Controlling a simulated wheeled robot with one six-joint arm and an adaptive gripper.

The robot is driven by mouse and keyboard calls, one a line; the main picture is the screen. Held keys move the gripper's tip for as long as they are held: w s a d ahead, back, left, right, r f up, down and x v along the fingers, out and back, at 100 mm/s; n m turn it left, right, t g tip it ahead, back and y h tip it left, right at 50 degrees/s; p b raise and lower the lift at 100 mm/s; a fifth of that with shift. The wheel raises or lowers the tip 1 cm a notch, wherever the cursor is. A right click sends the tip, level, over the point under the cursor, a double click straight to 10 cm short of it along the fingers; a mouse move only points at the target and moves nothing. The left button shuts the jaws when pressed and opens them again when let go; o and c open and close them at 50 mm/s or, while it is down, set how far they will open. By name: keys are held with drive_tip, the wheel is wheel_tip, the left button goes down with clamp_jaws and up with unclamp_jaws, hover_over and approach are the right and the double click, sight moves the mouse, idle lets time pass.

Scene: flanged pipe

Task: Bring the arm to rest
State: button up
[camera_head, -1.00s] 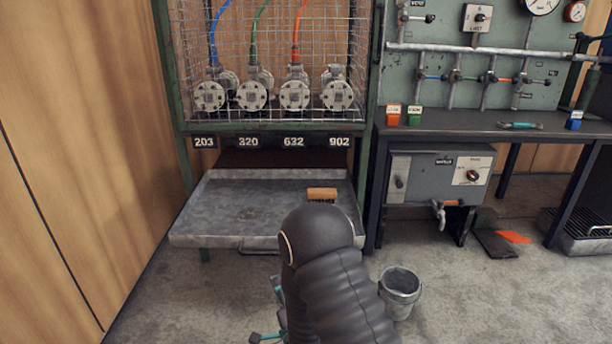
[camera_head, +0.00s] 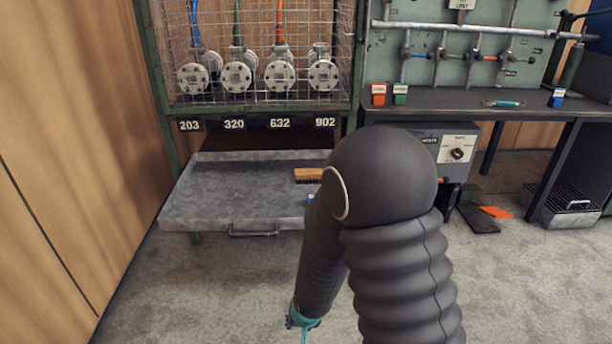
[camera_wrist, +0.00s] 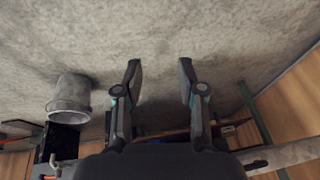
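My gripper (camera_wrist: 160,66) shows in the wrist view with its two fingers apart and nothing between them. Bare concrete floor lies beyond the fingertips. In the head view only a teal part of my gripper (camera_head: 304,318) shows at the bottom, and its fingertips cannot be made out. My dark, sleeved arm is bent, with its rounded joint high in front of the bench and the forearm hanging down in front of the tray.
A metal tray (camera_head: 225,200) with a brush (camera_head: 308,174) juts out below the wire cage (camera_head: 265,30). A workbench (camera_head: 450,101) stands to the right. A grey bucket (camera_wrist: 70,95) stands on the floor in the wrist view. A wooden wall (camera_head: 60,150) bounds the left.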

drive_tip(key=s+d+r+p, duration=0.2)
drive_tip(key=s+d+r, duration=0.3)
drive_tip(key=r, duration=0.8)
drive_tip(key=s+d+r+t+h+p, duration=0.1)
drive_tip(key=s+d+r+p, duration=0.2)
drive_tip(key=r, duration=1.1)
drive_tip(key=s+d+r+t+p, duration=0.1)
drive_tip(key=s+d+r+p, duration=0.2)
drive_tip(key=s+d+r, duration=0.6)
wheel_tip(320, 180, up, 5)
drive_tip(key=shift+d+r+h, duration=0.1)
drive_tip(key=shift+d+h, duration=0.05)
drive_tip(key=shift+h, duration=0.15)
